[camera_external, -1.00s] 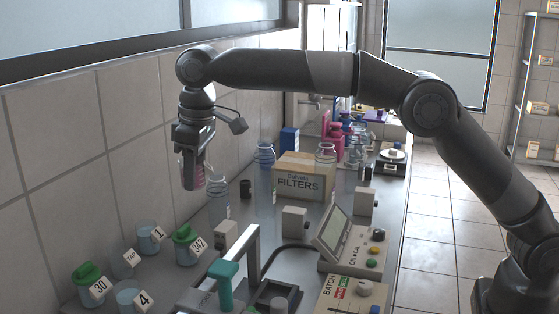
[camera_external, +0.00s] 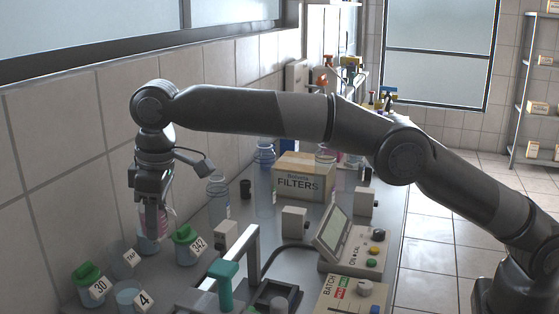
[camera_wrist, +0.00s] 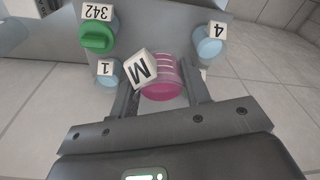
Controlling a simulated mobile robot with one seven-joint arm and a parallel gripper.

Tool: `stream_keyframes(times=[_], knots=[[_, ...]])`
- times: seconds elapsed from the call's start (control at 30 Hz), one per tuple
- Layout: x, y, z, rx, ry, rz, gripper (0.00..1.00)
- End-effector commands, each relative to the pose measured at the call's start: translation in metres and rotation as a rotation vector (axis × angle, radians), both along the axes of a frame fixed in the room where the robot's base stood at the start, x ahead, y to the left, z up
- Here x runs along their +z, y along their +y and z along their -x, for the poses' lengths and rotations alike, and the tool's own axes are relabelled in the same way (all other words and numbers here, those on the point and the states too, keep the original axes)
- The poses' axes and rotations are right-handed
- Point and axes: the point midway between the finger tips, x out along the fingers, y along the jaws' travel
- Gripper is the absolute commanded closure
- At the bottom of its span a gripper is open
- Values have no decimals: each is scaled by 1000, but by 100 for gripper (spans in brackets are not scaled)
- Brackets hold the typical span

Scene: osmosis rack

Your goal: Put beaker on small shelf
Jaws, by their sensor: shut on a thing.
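My gripper (camera_external: 152,204) is shut on a clear beaker of pink liquid (camera_external: 156,222). The fingers in the wrist view (camera_wrist: 162,88) lie on either side of this beaker (camera_wrist: 163,82), which carries a white tag with the letter M. I cannot tell which surface is the small shelf.
Near the held beaker stand a green-lidded beaker 342 (camera_external: 187,246), a green-lidded beaker 30 (camera_external: 88,288), a pale beaker (camera_external: 122,262) and beaker 4 (camera_external: 127,299). A teal-handled device (camera_external: 224,285), a filters box (camera_external: 303,178) and a tiled wall (camera_external: 60,170) are around.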

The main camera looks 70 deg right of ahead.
Motion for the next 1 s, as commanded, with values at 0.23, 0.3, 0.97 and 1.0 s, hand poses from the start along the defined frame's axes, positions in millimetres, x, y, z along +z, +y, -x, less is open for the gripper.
stream_keyframes(times=[0.23, 0.3, 0.97, 1.0], knots=[[-23, 0, 0, 0, 1, 0, 79], [-28, 0, 0, 0, 1, 0, 79], [-117, 0, 1, 0, 2, 1, 79], [-123, 0, 1, 0, 2, 1, 79]])
